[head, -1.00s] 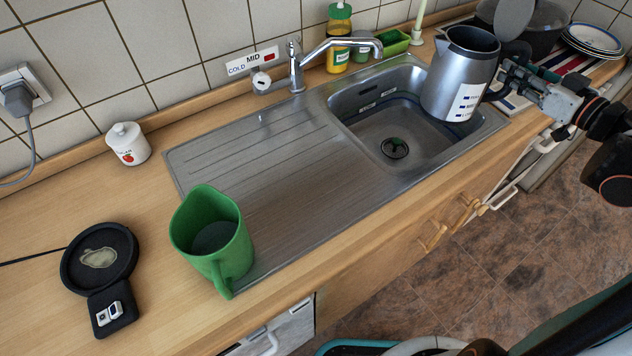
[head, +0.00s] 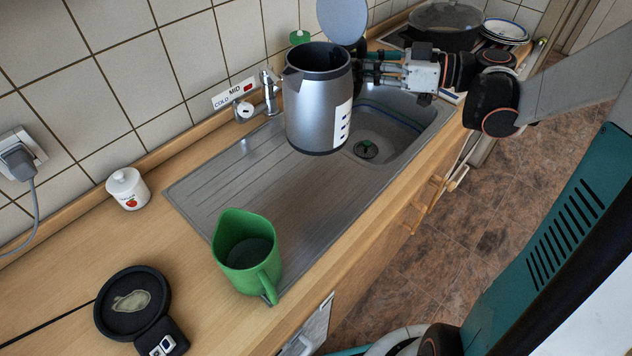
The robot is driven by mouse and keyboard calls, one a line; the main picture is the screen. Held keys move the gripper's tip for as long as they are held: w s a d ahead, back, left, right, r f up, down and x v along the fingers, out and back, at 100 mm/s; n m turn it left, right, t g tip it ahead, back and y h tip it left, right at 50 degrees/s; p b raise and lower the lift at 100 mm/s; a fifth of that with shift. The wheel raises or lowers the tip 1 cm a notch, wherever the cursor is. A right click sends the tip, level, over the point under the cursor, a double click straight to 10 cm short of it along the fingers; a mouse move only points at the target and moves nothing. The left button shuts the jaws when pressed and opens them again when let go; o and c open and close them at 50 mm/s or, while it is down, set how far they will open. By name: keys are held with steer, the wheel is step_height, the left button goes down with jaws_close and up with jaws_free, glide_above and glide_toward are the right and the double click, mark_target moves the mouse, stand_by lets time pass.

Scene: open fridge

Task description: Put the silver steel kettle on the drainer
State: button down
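The silver steel kettle (head: 315,110) hangs upright in the air with its lid (head: 342,18) open. It appears above the area where the ribbed drainer (head: 235,180) meets the sink basin. My gripper (head: 362,72) is at the kettle's right side and appears shut on its handle; the fingertips and handle are mostly hidden behind the kettle. The drainer is the flat, grooved left part of the steel sink, and most of its surface shows bare.
A green jug (head: 245,255) stands at the drainer's near left edge. A white sugar pot (head: 128,188) and a black kettle base (head: 130,302) are on the wooden counter at left. The tap (head: 270,90) is behind the kettle. A dark pot (head: 445,25) stands at the back right.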

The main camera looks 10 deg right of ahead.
step_height(320, 180, down, 20)
steer(key=b, duration=0.7)
steer(key=shift+r, duration=0.2)
steer(key=shift+f, duration=0.15)
steer(key=c, duration=1.5)
jaws_free()
steer(key=shift+c, duration=0.2)
steer(key=p+v, duration=0.3)
steer(key=v, duration=0.9)
steer(key=shift+s, duration=0.1)
